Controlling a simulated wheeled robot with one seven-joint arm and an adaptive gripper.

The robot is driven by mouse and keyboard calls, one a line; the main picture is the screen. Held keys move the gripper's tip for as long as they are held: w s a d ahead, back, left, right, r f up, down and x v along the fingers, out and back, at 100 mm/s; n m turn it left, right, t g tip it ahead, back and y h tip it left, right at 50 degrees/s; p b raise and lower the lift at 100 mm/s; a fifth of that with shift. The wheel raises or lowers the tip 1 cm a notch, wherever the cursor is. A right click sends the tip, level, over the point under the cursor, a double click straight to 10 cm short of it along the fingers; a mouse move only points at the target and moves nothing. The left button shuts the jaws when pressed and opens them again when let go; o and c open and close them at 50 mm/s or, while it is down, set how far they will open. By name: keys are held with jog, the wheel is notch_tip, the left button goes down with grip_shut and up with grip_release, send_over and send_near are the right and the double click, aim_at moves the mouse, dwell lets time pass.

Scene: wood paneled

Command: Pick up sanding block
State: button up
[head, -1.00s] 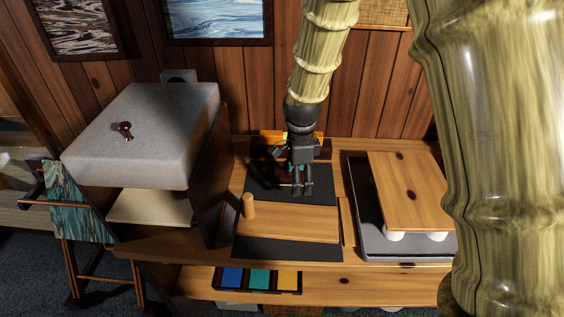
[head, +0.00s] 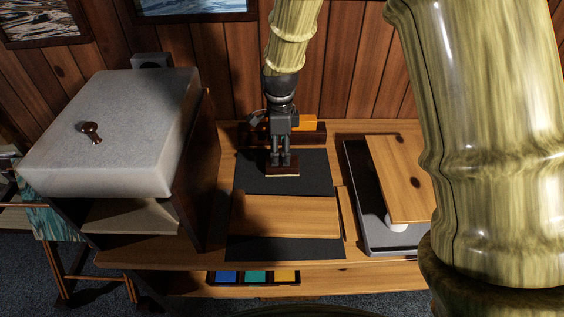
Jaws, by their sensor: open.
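A small flat block, dark brown with a pale lower edge, lies on the dark mat and looks like the sanding block (head: 283,173). My gripper (head: 280,163) points down right at it, with its fingers open. The fingers cover much of the block from this view. I cannot tell whether they are around it, touching it or just above it.
The dark mat (head: 314,183) lies on the wooden bench, with a wooden board (head: 285,216) across it. A dark rack with an orange item (head: 309,122) stands behind my gripper. A grey-topped cabinet (head: 120,120) is left; a dark tray (head: 372,235) with a raised board is right.

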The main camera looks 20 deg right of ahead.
aim_at(293, 170)
jog(key=shift+s, duration=0.25)
jog(key=shift+s+d+f+p, duration=0.1)
jog(key=shift+f+p, duration=0.1)
jog(key=shift+p, duration=0.1)
jog(key=f, duration=0.1)
jog(key=f+p, duration=0.1)
jog(key=f, duration=0.1)
jog(key=shift+w+d, duration=0.2)
jog(key=shift+w, duration=0.1)
jog(key=shift+s+f, duration=0.15)
jog(key=shift+f, duration=0.7)
jog(key=c, duration=1.3)
jog(key=shift+r, duration=0.15)
